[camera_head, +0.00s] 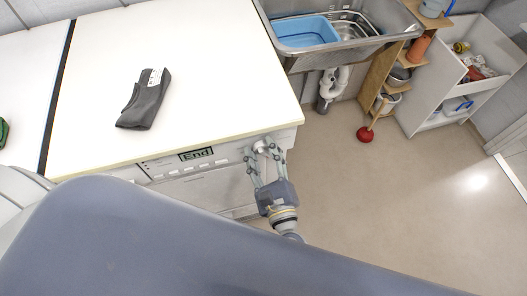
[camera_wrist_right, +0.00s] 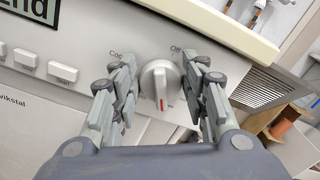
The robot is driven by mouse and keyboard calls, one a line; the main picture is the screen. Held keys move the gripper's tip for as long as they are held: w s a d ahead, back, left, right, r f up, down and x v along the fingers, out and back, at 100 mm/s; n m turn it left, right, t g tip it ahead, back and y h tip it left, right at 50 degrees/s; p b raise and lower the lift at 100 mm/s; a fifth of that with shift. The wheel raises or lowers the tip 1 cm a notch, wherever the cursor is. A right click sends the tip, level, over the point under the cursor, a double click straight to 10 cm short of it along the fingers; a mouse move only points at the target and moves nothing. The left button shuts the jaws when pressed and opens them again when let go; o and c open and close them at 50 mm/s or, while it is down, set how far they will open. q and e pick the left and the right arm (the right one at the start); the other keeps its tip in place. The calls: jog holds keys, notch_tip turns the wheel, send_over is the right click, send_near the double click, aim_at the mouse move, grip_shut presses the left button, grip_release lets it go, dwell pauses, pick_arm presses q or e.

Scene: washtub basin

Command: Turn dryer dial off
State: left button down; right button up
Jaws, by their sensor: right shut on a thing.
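The dryer (camera_head: 190,187) has its control panel on the front face under a white top. Its round white dial (camera_wrist_right: 158,84) has a ridge with a red mark pointing down in the right wrist view. An "Off" label is at the dial's upper right and a partly hidden label at its upper left. My right gripper (camera_wrist_right: 160,83) has one finger on each side of the dial and is shut on it. In the head view my right gripper (camera_head: 264,149) reaches up to the panel's right end. My left gripper is not in view.
The dryer display (camera_head: 196,154) reads "End". A grey folded cloth (camera_head: 146,102) lies on the white top. A metal sink (camera_head: 335,45) with a blue basin (camera_head: 303,32) stands behind, beside a wooden shelf and white cabinet (camera_head: 428,88). The floor at right is mostly clear.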

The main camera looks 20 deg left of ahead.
jog(key=n+p, duration=0.1)
jog(key=n, duration=0.3)
jog(key=shift+a, duration=0.2)
jog(key=n+p, duration=0.1)
jog(key=n, duration=0.4)
jog(key=n+p, duration=0.1)
jog(key=n, duration=0.4)
jog(key=f+n+p, duration=0.1)
jog(key=n+p, duration=0.1)
jog(key=n, duration=0.3)
jog(key=shift+f+n, duration=0.1)
jog(key=shift+n, duration=0.3)
jog(key=n, duration=0.2)
jog(key=n+p, duration=0.1)
jog(key=n, duration=0.1)
jog(key=shift+w+d+f+n, duration=0.1)
jog(key=shift+w+f+n, duration=0.05)
jog(key=shift+n, duration=0.15)
jog(key=n, duration=0.4)
jog(key=n+p, duration=0.1)
jog(key=shift+w+d+n, duration=0.15)
jog(key=shift+d+n, duration=0.1)
jog(key=shift+n, duration=0.45)
jog(key=o, duration=1)
jog(key=shift+f, duration=0.25)
